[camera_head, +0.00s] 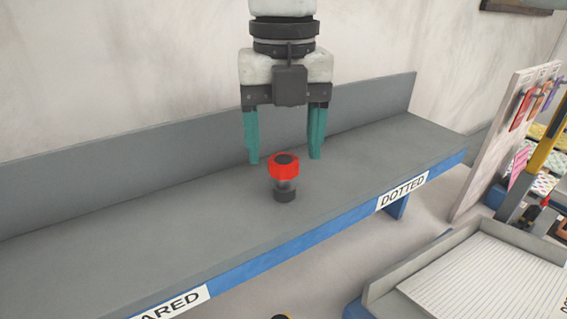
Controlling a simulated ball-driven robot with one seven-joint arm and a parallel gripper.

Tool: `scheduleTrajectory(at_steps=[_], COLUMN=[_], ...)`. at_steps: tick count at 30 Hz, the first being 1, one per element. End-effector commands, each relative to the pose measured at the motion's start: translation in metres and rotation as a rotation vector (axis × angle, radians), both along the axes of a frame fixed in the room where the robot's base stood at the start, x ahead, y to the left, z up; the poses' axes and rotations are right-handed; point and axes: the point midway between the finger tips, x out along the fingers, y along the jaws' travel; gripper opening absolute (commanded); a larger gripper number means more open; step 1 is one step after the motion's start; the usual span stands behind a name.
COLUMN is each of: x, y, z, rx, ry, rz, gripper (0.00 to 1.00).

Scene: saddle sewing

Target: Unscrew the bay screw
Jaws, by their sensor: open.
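The bay screw (284,168) has a red faceted head with a dark centre on top. It stands upright on the grey shelf (150,230), with a dark shaft and a black base below the head. My gripper (285,160) points down over the shelf with its two teal fingers spread wide. The fingertips appear to either side of the red head, with gaps between them and it. The depth between the fingers and the screw is hard to judge. Nothing is held.
A grey back wall (120,165) rises behind the shelf. A blue front edge carries a "DOTTED" label (403,192) and a partly cut-off "ARED" label (175,303). A tray with ruled sheets (490,280) and a pegboard (495,140) are at right. The shelf beside the screw is clear.

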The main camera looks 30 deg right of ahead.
Motion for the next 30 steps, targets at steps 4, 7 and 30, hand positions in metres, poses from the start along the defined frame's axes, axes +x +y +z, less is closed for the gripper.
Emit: scheduleTrajectory(at_steps=[4,7,30], x=[0.0001,0.0004,0.0007], y=[0.0000,-0.0003,0.0012], z=[-0.0014,-0.0043,0.0003], rx=[0.000,-0.002,-0.004], ry=[0.000,-0.002,-0.004], rz=[-0.010,-0.092,-0.705], gripper=[0.69,0.69,0.69])
